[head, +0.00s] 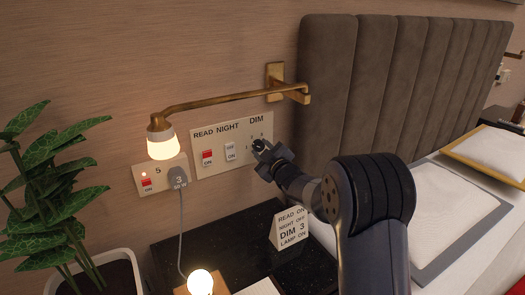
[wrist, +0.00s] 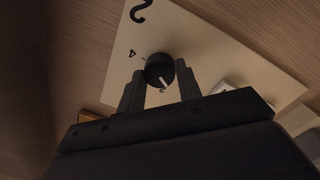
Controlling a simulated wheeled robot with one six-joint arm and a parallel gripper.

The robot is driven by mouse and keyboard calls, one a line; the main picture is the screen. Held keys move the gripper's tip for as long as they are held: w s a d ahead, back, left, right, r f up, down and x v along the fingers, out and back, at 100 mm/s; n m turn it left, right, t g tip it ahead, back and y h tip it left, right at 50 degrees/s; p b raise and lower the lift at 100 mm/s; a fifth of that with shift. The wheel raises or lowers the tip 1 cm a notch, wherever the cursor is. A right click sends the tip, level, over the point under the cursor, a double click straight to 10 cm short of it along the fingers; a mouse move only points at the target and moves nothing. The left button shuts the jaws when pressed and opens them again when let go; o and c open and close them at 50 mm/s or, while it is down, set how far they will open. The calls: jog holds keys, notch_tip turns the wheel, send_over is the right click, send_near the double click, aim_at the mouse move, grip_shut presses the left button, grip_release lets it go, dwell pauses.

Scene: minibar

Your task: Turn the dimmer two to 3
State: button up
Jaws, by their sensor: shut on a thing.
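The dimmer is a round dark knob (head: 258,145) under the label DIM on the cream wall plate (head: 217,165). In the wrist view the knob (wrist: 159,69) carries a white pointer mark aimed toward the bottom of the picture, slightly right. A small numeral close to the mark is partly hidden and hard to read; a 4 shows to the knob's upper left. My gripper (head: 263,151) is at the plate, and in the wrist view its fingers (wrist: 159,80) stand on either side of the knob, shut on it.
The same plate has READ (head: 207,158) and NIGHT (head: 230,151) switches. A lit wall lamp (head: 161,144) and a plugged socket plate (head: 147,186) are left. A card (head: 290,230) reading DIM 3 stands on the black tabletop (head: 226,241) below. A padded headboard (head: 375,90) is right.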

jog(key=shift+c, duration=1)
jog(key=m+p, duration=0.1)
jog(key=m, duration=0.1)
jog(key=m+p, duration=0.1)
jog(key=shift+r+m+p, duration=0.2)
jog(key=shift+m+p, duration=0.1)
jog(key=shift+m, duration=0.1)
jog(key=m+p, duration=0.3)
jog(key=m, duration=0.1)
jog(key=shift+g, duration=0.3)
jog(key=m+p, duration=0.3)
jog(key=m, duration=0.1)
jog(key=shift+m, duration=0.3)
jog(key=shift+m+g+y+p, duration=0.35)
jog(key=shift+m+p, duration=1)
jog(key=shift+m, duration=0.75)
jog(key=shift+f, duration=0.1)
